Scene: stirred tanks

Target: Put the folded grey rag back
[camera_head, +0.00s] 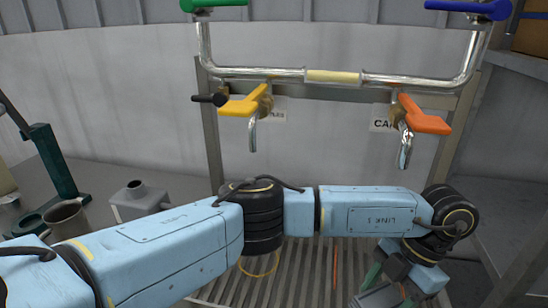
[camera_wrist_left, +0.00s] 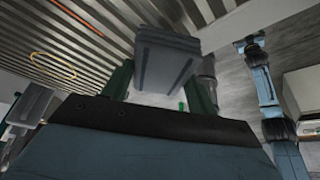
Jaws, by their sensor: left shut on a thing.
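The folded grey rag (camera_wrist_left: 165,62) is a dark grey block between the green fingers of my left gripper (camera_wrist_left: 160,88) in the left wrist view. The gripper is shut on it. In the head view my left arm reaches across to the right, and its gripper (camera_head: 388,283) hangs at the lower right, over the slatted grate (camera_head: 300,272). A grey part of the rag (camera_head: 380,297) shows there at the bottom edge; the rest is cut off. My right gripper cannot be made out in either view.
A pipe (camera_head: 250,72) with a yellow valve handle (camera_head: 243,106) and an orange one (camera_head: 424,118) stands above my arm. A yellow loop (camera_head: 258,267) and an orange rod (camera_head: 335,265) lie on the grate. A metal mug (camera_head: 66,219) and grey box (camera_head: 138,203) stand left.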

